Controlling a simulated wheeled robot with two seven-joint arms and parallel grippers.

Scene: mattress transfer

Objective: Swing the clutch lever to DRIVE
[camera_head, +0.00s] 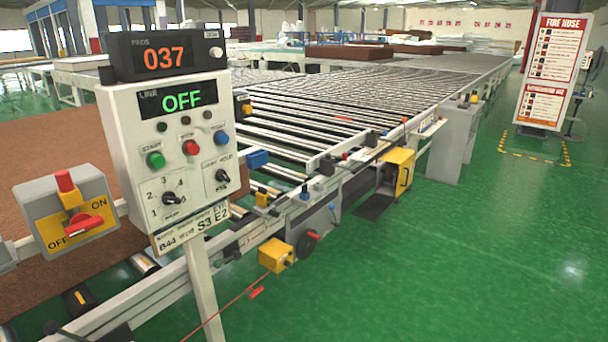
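No DRIVE marking is readable, so I cannot tell for sure which part is the clutch lever. A red-ended handle (313,236) shows on a grey housing (328,217) at the side of the roller conveyor. A dark lever with a black knob (52,327) enters at the bottom left, and its lower part is out of frame. A red rotary handle (84,225) sits on a yellow plate marked OFF and ON, on a grey box at the left. Neither of my grippers is in view.
A control panel (125,125) on a post (203,290) shows OFF, with 037 on the display (165,57) above. A yellow box (275,255) with a red cord stands low beside the conveyor. A brown pad (45,130) lies left. Green floor (450,260) is clear at right.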

